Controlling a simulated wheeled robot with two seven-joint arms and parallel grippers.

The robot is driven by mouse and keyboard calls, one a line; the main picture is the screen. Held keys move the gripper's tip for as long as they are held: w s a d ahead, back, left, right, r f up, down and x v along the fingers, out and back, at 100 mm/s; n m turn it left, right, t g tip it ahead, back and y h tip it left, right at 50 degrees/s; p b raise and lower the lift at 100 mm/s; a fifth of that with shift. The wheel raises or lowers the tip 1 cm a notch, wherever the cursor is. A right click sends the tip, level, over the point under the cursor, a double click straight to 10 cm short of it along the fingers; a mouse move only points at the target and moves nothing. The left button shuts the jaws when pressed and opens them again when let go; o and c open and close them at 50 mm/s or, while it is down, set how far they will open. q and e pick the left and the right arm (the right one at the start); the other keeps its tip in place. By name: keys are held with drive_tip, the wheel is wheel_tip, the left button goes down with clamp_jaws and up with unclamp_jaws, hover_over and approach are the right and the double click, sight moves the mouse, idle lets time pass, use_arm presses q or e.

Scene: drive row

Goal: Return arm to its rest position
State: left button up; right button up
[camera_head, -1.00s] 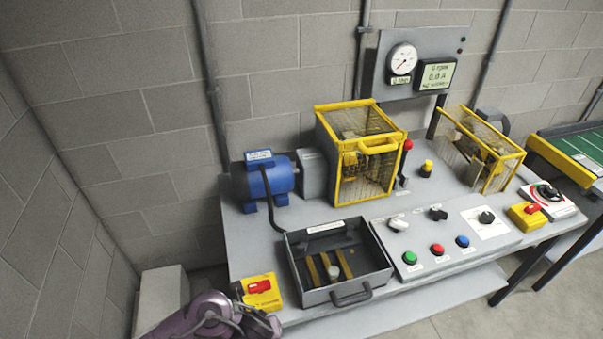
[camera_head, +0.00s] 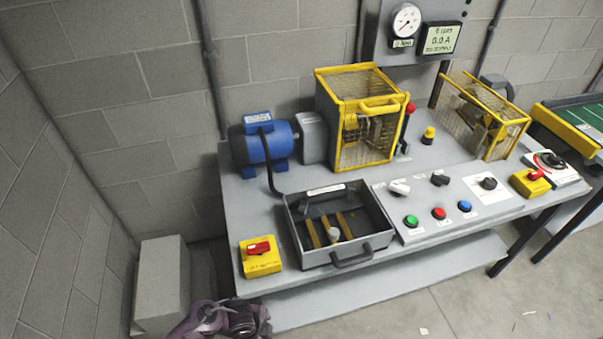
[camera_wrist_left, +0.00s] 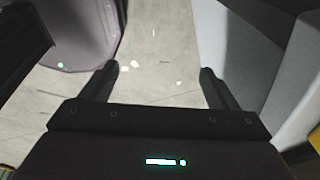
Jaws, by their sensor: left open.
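My left arm (camera_head: 215,320) shows as purple and dark links at the bottom edge of the head view, low in front of the bench's left end. Its gripper is not visible there. In the left wrist view my left gripper (camera_wrist_left: 160,85) is open, with its two dark fingers apart and nothing between them. It points at the bare concrete floor (camera_wrist_left: 165,40). My right arm and gripper are in neither view.
A grey bench (camera_head: 330,285) carries a blue motor (camera_head: 265,145), yellow mesh guards (camera_head: 365,120), an open grey tray (camera_head: 345,258), a button panel (camera_head: 450,205) and a red switch on a yellow box (camera_head: 260,257). A pale block (camera_head: 162,280) stands left of the bench.

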use_arm(q)
drive_tip(key=s+a+f+n+b, duration=0.1)
drive_tip(key=s+a+f+n, duration=0.2)
drive_tip(key=f, duration=0.4)
drive_tip(key=s+f+n+b, duration=0.2)
drive_tip(key=f+n, duration=0.2)
drive_tip(key=f, duration=0.2)
drive_tip(key=s+a+f+n+y+b, duration=0.1)
drive_tip(key=s+a+f+n, duration=0.3)
drive_tip(key=s+f, duration=0.3)
drive_tip(key=s+a+f+n+y+b, duration=0.1)
drive_tip(key=s+a+f+n, duration=0.4)
drive_tip(key=s, duration=0.8)
wheel_tip(320, 180, down, 3)
drive_tip(key=shift+s+a+r+n+b, duration=0.1)
drive_tip(key=shift+s+a+n+b, duration=0.25)
drive_tip(key=shift+b, duration=0.3)
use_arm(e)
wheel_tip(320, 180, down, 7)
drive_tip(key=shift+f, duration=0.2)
